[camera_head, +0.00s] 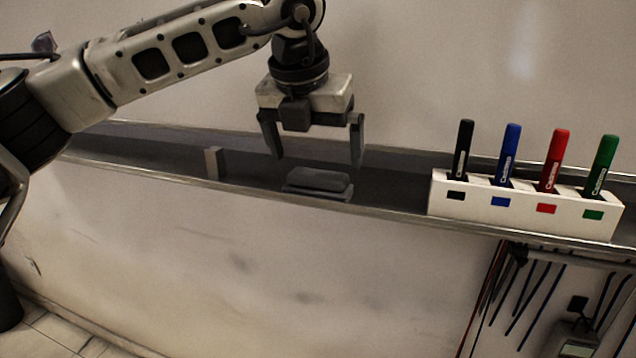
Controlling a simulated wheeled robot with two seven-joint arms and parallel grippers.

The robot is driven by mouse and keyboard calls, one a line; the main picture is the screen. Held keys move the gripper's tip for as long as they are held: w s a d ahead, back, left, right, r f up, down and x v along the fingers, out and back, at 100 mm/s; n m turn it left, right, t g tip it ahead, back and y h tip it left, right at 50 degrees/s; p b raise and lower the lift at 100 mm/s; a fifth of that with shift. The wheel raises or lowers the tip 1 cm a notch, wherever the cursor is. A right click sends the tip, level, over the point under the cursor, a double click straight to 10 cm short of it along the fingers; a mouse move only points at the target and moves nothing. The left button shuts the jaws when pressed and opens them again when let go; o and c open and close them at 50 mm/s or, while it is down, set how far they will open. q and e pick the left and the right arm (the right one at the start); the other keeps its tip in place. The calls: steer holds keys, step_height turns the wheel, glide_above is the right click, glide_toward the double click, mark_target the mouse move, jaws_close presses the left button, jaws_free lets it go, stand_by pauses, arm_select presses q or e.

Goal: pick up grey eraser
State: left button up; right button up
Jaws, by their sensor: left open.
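The grey eraser (318,180) lies flat on a thin, slightly wider base on the dark ledge (390,188) below the whiteboard. My left gripper (314,160) points down above the eraser with its two fingers spread wide. The fingertips are apart to the left and right of the eraser's ends, a little higher in the picture. Nothing is between the fingers. Whether the fingertips touch the ledge cannot be told. My right gripper is not in view.
A white holder (440,200) with black, blue, red and green markers stands on the ledge at right. A small light block (214,162) stands left of the eraser. The whiteboard (420,60) rises behind. Cables and a meter (575,342) hang below right.

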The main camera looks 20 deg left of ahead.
mark_target(318, 173)
arm_select(q)
steer(key=shift+p+x, duration=0.65)
steer(key=shift+x, duration=2.15)
steer(key=shift+a, duration=0.1)
steer(key=c, duration=0.6)
steer(key=shift+r, duration=0.1)
steer(key=shift+c, duration=0.2)
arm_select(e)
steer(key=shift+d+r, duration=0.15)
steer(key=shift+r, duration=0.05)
arm_select(q)
steer(key=shift+w+r, duration=0.1)
steer(key=shift+r, duration=0.45)
steer(key=v, duration=0.1)
steer(key=b+v, duration=0.1)
steer(key=shift+w+r, duration=0.15)
steer(key=shift+r, duration=0.2)
steer(key=s+d+r+b, duration=0.3)
steer(key=s+r, duration=0.6)
steer(key=s, duration=0.4)
steer(key=shift+d+r, duration=0.15)
steer(key=shift+d, duration=0.15)
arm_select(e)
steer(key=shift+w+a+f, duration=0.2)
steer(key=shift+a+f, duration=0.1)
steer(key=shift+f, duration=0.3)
